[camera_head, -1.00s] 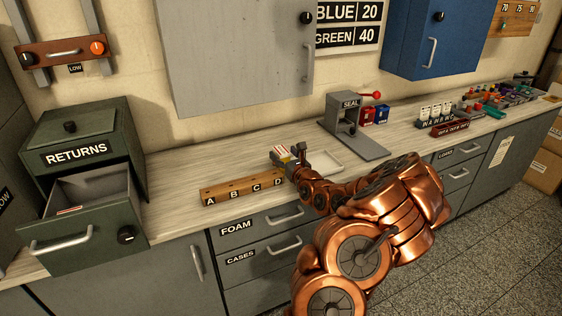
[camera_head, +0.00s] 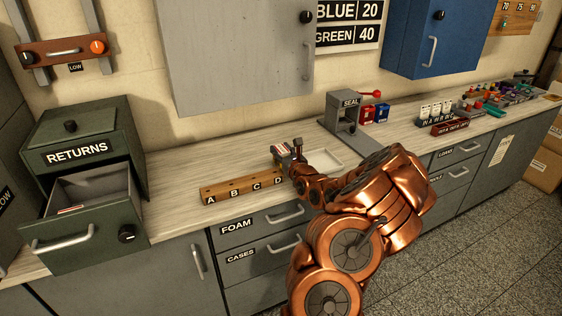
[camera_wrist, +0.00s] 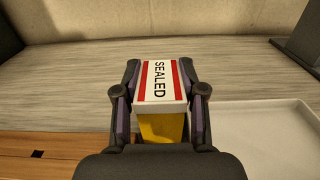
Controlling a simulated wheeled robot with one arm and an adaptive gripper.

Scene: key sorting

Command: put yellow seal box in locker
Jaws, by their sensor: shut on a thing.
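The yellow seal box (camera_wrist: 163,127) is between the fingers of my gripper (camera_wrist: 161,100) in the wrist view. A white label with red stripes reading SEALED covers its top. My gripper is shut on it. In the head view my gripper (camera_head: 288,152) is over the counter, behind the D end of the wooden block and left of the white tray. Only a small part of the box shows there. A grey cabinet (camera_head: 235,50) and a blue cabinet (camera_head: 425,38), both closed, hang on the wall. No label shows which one is the locker.
The lettered wooden block (camera_head: 240,188) and white tray (camera_head: 328,163) lie near my gripper. A seal press (camera_head: 343,115) stands behind. The RETURNS drawer (camera_head: 85,205) is open at left. The counter behind the block is clear.

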